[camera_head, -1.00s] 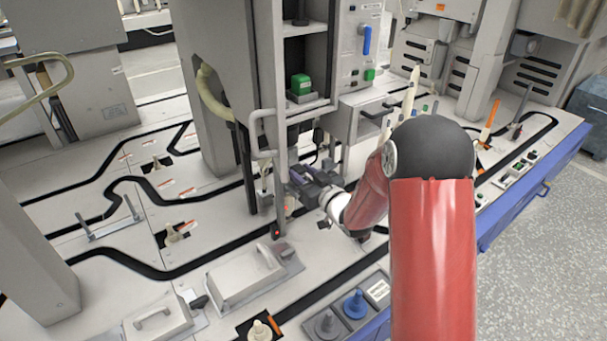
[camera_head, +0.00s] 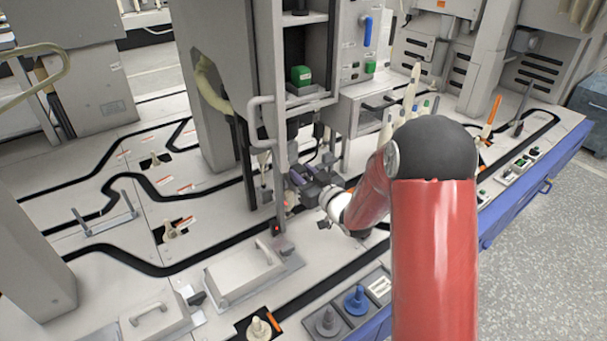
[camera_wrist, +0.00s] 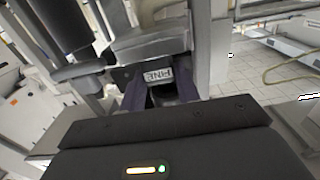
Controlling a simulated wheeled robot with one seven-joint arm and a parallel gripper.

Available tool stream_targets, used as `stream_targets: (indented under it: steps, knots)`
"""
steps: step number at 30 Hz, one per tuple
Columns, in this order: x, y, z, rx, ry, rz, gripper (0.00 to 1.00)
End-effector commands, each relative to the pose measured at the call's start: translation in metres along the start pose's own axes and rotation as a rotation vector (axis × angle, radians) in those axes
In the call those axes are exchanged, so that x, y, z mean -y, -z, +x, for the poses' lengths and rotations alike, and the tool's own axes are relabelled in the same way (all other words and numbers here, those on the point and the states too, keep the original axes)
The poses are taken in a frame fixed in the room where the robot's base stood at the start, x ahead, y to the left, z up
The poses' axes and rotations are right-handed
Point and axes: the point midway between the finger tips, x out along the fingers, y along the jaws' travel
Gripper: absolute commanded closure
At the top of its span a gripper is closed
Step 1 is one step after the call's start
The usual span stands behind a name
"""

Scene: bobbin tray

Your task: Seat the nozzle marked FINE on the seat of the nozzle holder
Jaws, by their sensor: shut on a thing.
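My gripper (camera_head: 296,180) is at the upright grey column of the machine in the middle of the head view. In the wrist view my gripper (camera_wrist: 160,88) has its two dark purple fingers shut on the nozzle marked FINE (camera_wrist: 158,75). Its pale label reads upside down, and most of its body is hidden. In the head view I cannot make out the nozzle between the fingers. A grey block lies just beyond the nozzle in the wrist view. I cannot tell whether it is the nozzle holder, whether the nozzle touches it, or where the seat is.
A tray (camera_head: 344,323) at the front holds a blue cone (camera_head: 357,301) and a grey cone (camera_head: 326,322); another compartment shows a white label. A pipe (camera_head: 254,122) and the column (camera_head: 272,90) stand close to my gripper. Grey handled covers (camera_head: 240,275) lie in front.

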Motion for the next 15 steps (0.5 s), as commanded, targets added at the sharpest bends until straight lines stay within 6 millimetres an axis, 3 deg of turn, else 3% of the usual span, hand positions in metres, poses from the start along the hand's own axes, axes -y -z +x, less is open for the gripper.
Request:
stream_targets:
  steps: [7, 8, 13, 15]
  knots:
    - [0.0001, 0.0004, 0.0001, -0.001, 0.000, 0.000, 0.90]
    - [0.0001, 0.0004, 0.0001, -0.001, 0.000, 0.000, 0.67]
    - [0.0001, 0.0003, 0.0001, 0.000, 0.000, 0.000, 0.44]
    - [0.0001, 0.0003, 0.0001, 0.000, 0.000, 0.000, 0.43]
